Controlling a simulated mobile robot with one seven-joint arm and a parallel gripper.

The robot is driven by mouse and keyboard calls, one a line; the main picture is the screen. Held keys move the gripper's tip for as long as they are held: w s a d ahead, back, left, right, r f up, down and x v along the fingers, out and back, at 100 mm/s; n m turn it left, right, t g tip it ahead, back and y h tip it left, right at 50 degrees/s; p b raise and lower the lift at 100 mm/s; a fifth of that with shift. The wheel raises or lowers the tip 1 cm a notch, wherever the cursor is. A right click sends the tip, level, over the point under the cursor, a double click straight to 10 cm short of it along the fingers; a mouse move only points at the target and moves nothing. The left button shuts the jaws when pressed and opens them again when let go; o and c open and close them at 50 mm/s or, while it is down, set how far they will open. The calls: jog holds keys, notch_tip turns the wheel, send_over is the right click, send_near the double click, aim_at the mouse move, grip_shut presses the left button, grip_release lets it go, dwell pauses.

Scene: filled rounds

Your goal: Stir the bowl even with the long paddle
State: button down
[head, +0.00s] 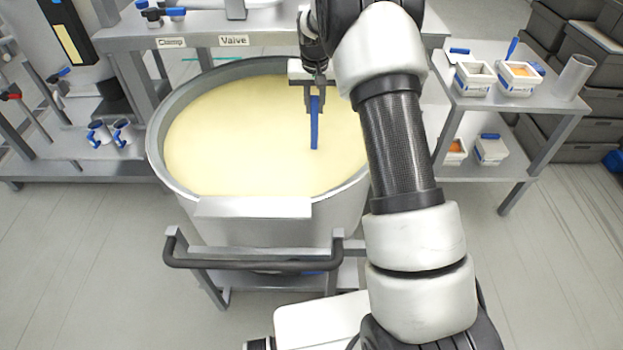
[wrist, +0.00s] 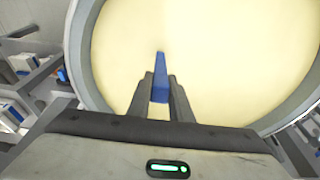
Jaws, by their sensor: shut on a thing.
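A large round metal bowl (head: 156,150) on a wheeled frame holds a smooth pale-yellow mass (head: 235,140). The mass looks even in colour in both views. My gripper (head: 315,106) is over the right part of the bowl, shut on the blue long paddle (head: 314,134). The paddle points down toward the yellow surface; I cannot tell how far its lower end dips in. In the wrist view the paddle (wrist: 160,78) shows between my two fingers (wrist: 161,97), with the bowl's rim (wrist: 76,62) curving at left. My arm hides the bowl's right edge in the head view.
A bench with "Clamp" and "Valve" labels (head: 233,40) stands behind the bowl. A side table (head: 470,98) at right holds small white tubs (head: 519,78) and a clear cylinder (head: 574,77). The bowl frame's dark handle (head: 260,264) faces me. Floor at left front is clear.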

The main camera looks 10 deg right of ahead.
jog(key=shift+w+a, duration=0.4)
jog(key=shift+w, duration=0.05)
jog(key=s+a+b, duration=0.2)
jog(key=s+a, duration=0.3)
jog(key=a, duration=0.5)
jog(key=s+d, duration=0.2)
jog(key=d, duration=0.6)
jog(key=shift+d+b, duration=0.4)
notch_tip(320, 180, up, 27)
jog(key=p, duration=1.3)
jog(key=shift+p, duration=0.35)
